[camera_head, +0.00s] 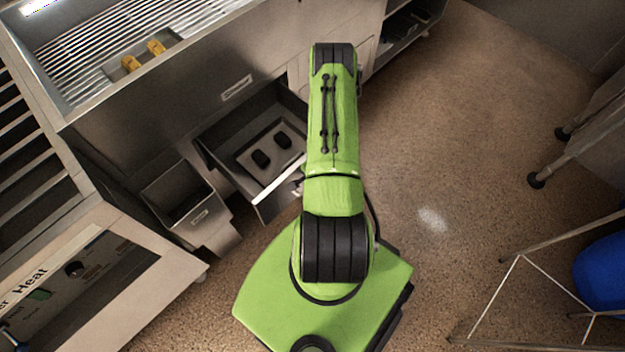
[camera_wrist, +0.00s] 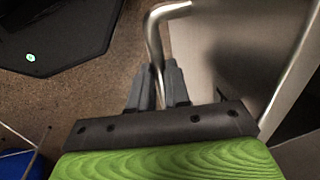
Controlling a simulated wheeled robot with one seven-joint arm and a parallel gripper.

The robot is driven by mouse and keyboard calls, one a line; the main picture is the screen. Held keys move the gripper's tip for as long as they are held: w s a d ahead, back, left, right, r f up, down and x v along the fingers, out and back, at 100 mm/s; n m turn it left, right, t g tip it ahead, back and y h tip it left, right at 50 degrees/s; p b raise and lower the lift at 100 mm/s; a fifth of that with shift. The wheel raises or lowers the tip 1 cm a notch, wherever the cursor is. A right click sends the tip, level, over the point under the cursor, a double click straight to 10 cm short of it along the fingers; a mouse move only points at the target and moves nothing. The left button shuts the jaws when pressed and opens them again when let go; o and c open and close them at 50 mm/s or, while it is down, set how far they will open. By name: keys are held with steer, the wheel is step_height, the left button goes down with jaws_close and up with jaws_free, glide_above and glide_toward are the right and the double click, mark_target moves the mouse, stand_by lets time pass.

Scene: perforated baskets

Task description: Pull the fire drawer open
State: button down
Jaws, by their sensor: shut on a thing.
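The fire drawer (camera_head: 272,207) is a metal drawer below the grill unit, and it stands partly open with two dark lumps inside on its light floor. In the wrist view, its bent metal handle (camera_wrist: 154,42) runs down between the fingers of my gripper (camera_wrist: 159,84). The gripper is shut on the handle. The drawer's front panel (camera_wrist: 205,60) fills the area right of the fingers. In the head view my green arm hides the gripper and most of the handle.
A smaller metal bin (camera_head: 183,197) stands left of the drawer. The grill (camera_head: 190,22) with yellow-orange pieces is above. A control-panel counter (camera_head: 95,265) is at the left. A wheeled metal frame (camera_head: 585,150) and a blue object (camera_head: 603,272) stand at the right. The middle floor is clear.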

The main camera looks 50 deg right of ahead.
steer(key=c, duration=1.1)
jaws_free()
steer(key=shift+r, duration=0.1)
steer(key=s+r+p, duration=0.3)
steer(key=r+p, duration=0.2)
steer(key=r, duration=1)
steer(key=shift+a+r, duration=0.15)
